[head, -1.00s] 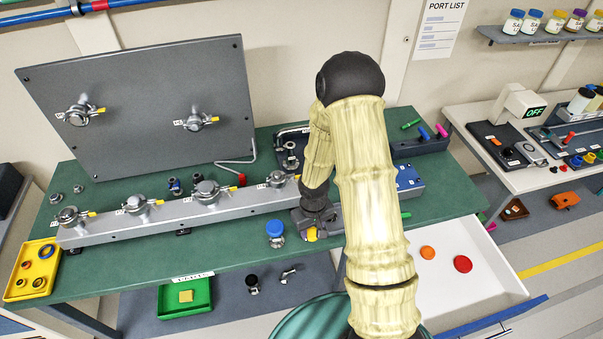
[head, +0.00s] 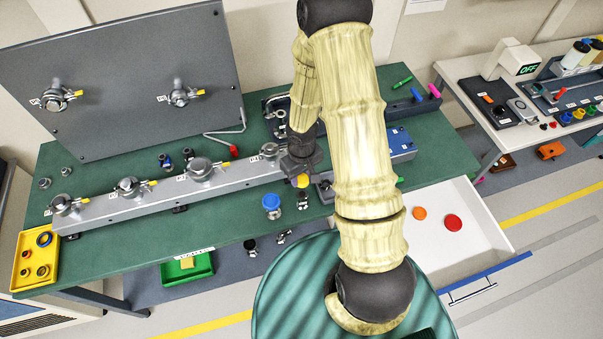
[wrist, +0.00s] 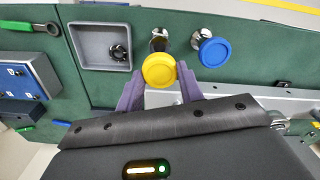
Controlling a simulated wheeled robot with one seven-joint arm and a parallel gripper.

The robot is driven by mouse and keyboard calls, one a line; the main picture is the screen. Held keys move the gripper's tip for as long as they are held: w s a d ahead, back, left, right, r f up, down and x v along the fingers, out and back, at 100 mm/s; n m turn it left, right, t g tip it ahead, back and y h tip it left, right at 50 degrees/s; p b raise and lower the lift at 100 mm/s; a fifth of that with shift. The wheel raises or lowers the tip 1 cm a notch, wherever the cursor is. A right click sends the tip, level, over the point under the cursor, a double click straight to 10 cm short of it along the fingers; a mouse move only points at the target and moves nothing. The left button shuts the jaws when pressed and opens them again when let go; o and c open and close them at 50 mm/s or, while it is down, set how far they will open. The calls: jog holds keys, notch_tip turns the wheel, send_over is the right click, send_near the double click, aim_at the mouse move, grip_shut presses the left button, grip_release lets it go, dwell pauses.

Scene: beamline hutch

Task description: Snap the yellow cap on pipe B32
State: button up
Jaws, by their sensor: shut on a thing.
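The yellow cap (wrist: 159,69) is between the two purple fingers of my gripper (wrist: 160,86) in the wrist view, held by its sides. In the head view the yellow cap (head: 303,181) shows just below my gripper (head: 301,169), near the right end of the grey pipe rail (head: 115,204). Several clamped pipe stubs with yellow-handled clamps stand along the rail; their labels are too small to read, so I cannot tell which is B32. My arm hides part of the rail's right end.
A blue-capped fitting (head: 271,203) stands on the green bench, with a bare metal fitting (head: 303,200) beside it. A grey panel (head: 120,85) with two clamped ports rises behind. An open white drawer (head: 440,250) holds orange and red discs. A yellow tray (head: 22,275) is at far left.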

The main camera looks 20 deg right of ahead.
aim_at(302, 194)
jog(key=shift+f+b, duration=2.85)
jog(key=shift+f, duration=0.45)
jog(key=shift+f+b, duration=0.5)
jog(key=shift+f, duration=0.05)
jog(key=o, duration=1)
jog(key=shift+r, duration=0.1)
notch_tip(302, 194, up, 17)
jog(key=shift+r+p, duration=0.1)
jog(key=shift+p, duration=0.75)
